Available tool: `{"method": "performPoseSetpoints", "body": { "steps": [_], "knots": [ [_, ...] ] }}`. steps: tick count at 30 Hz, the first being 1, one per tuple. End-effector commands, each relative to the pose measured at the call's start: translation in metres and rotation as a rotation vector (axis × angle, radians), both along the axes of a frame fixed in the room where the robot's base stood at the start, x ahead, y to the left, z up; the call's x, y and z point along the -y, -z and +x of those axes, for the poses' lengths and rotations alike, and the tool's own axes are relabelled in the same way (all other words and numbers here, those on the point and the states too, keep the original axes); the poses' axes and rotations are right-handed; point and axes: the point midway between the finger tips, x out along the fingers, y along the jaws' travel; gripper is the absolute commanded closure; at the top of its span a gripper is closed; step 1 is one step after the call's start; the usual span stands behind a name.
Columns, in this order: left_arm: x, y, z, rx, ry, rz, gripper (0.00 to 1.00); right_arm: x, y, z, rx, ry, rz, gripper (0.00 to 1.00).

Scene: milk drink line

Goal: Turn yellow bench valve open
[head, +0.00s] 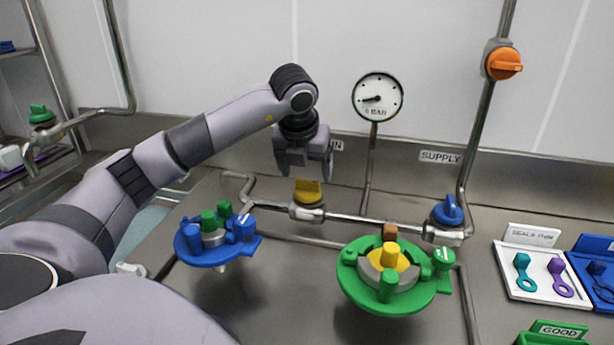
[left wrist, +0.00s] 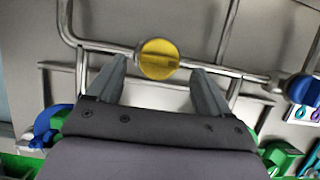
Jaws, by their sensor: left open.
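The yellow bench valve (head: 308,192) sits on a horizontal steel pipe at the back of the bench, in the middle of the head view. In the left wrist view the yellow valve (left wrist: 158,58) shows as a round knob with a raised bar, just beyond and between the fingertips. My left gripper (head: 304,172) is open and points down above the yellow valve. In the left wrist view its fingers (left wrist: 157,80) stand apart on either side, and nothing is between them. My right gripper is not in view.
A blue valve (head: 448,212) sits right on the same pipe; an orange valve (head: 504,64) is higher up. A blue fixture (head: 205,256) and a green fixture (head: 350,288) stand in front of the pipe. A pressure gauge (head: 377,97) stands behind. A white tray (head: 510,276) lies right.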

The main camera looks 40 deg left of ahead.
Motion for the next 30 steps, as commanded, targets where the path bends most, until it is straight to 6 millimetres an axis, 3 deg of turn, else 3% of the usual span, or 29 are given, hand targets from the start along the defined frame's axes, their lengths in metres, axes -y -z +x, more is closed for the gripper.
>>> {"method": "performPoseSetpoints", "body": {
  "steps": [3, 9, 30],
  "knots": [
    [0.004, -0.019, -0.006, 0.005, 0.001, 0.0, 0.2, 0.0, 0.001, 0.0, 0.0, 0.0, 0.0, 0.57],
    [0.008, -0.037, -0.013, 0.002, 0.0, 0.0, 0.2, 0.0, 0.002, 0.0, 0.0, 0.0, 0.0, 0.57],
    [0.008, -0.038, -0.014, 0.0, 0.0, 0.0, 0.2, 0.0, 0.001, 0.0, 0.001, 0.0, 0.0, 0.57]
  ]
}}
